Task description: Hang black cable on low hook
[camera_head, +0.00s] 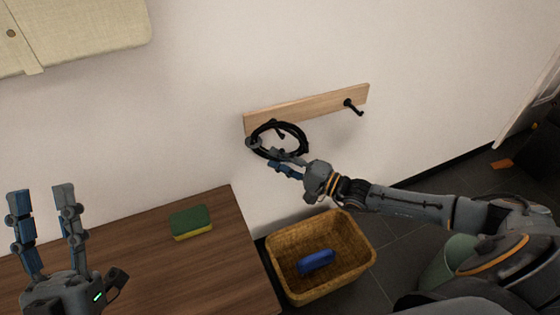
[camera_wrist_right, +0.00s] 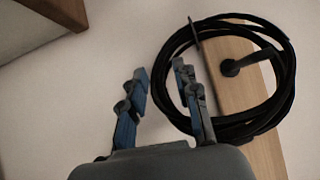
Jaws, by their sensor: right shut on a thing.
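The black cable (camera_head: 304,147) is a coiled loop in front of the left end of the wooden hook board (camera_head: 322,104). The left hook (camera_head: 279,132) shows inside the loop, as it does in the right wrist view (camera_wrist_right: 231,67); I cannot tell whether the cable's weight rests on it. My right gripper (camera_head: 270,155) is at the loop's lower left side, shut on the cable. In the right wrist view, the coil passes by the right-hand finger and a gap shows between the fingers. My left gripper (camera_head: 41,188) is open and empty above the table's left part.
The right hook (camera_head: 353,106) is bare. A brown wooden table (camera_head: 150,262) carries a green and yellow sponge (camera_head: 191,222). A wicker basket (camera_head: 283,279) with a blue object (camera_head: 316,262) stands below the board. A beige panel (camera_head: 75,32) is at upper left.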

